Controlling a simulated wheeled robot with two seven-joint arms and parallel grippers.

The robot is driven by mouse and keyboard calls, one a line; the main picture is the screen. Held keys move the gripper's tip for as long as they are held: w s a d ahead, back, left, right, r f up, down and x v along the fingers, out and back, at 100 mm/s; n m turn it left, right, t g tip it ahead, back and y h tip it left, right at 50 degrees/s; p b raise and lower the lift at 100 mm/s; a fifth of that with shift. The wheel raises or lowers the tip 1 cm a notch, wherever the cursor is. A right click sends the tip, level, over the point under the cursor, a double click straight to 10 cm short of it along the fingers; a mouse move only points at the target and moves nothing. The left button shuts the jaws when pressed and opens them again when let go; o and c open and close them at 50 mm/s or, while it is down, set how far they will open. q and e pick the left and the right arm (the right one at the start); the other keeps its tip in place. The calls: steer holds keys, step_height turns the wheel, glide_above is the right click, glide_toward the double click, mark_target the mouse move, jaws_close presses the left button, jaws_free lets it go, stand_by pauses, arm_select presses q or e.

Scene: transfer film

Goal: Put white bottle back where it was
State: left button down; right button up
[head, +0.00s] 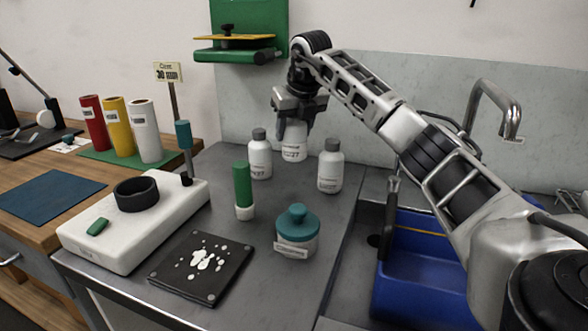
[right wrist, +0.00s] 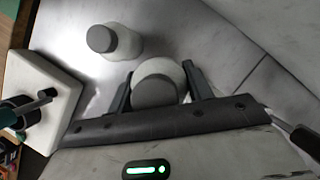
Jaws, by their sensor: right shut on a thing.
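My right gripper (head: 293,118) is shut on a white bottle (head: 294,146) with a printed label, at the back of the grey bench. Its fingers hide the bottle's top in the head view. In the right wrist view the bottle's grey cap (right wrist: 155,91) sits between the two fingers. The bottle looks upright; I cannot tell whether its base touches the bench. Two similar white bottles with grey caps stand at either side, a left one (head: 260,160) and a right one (head: 330,172). One other bottle shows in the right wrist view (right wrist: 122,42). My left gripper is not in view.
In front stand a green tube (head: 243,185), a teal-lidded jar (head: 297,238) and a dark spotted plate (head: 203,266). A white device (head: 130,233) is at left. A blue bin (head: 420,270) lies below my right arm. A green stand (head: 240,45) rises behind.

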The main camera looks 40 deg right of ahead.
mark_target(300, 130)
steer(key=shift+f, duration=3.15)
steer(key=shift+f, duration=0.1)
steer(key=o, duration=1.2)
steer(key=shift+f, duration=0.1)
steer(key=shift+r, duration=0.25)
steer(key=v, duration=1.2)
steer(key=shift+f, duration=0.2)
